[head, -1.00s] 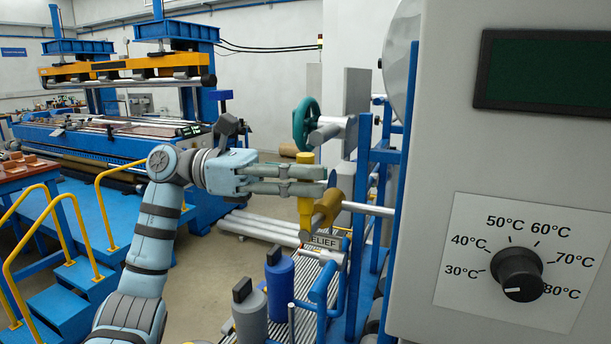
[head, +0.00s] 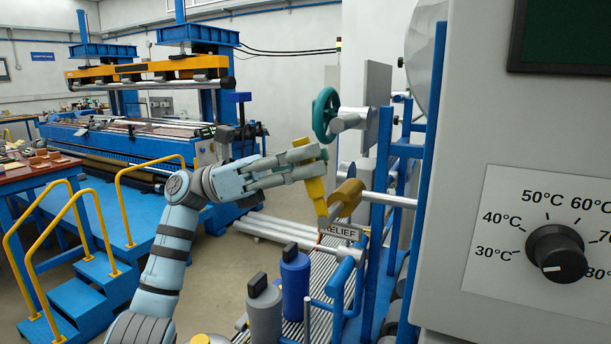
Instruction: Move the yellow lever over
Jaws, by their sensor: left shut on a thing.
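The yellow lever (head: 317,192) stands beside a brass-coloured valve body (head: 348,196) on a grey pipe, above a sign reading RELIEF (head: 341,231). The lever is tilted, with its top leaning to the left. My left gripper (head: 312,163) is shut on the upper part of the lever, its fingers reaching in from the left. The fingers hide part of the lever's top. My right gripper is not in view.
A teal handwheel (head: 325,114) is just above the lever. Blue frame posts (head: 378,220) and a grey panel with a temperature knob (head: 556,253) stand to the right. Blue and grey bottles (head: 294,279) stand below. Yellow-railed steps (head: 75,282) are at the left.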

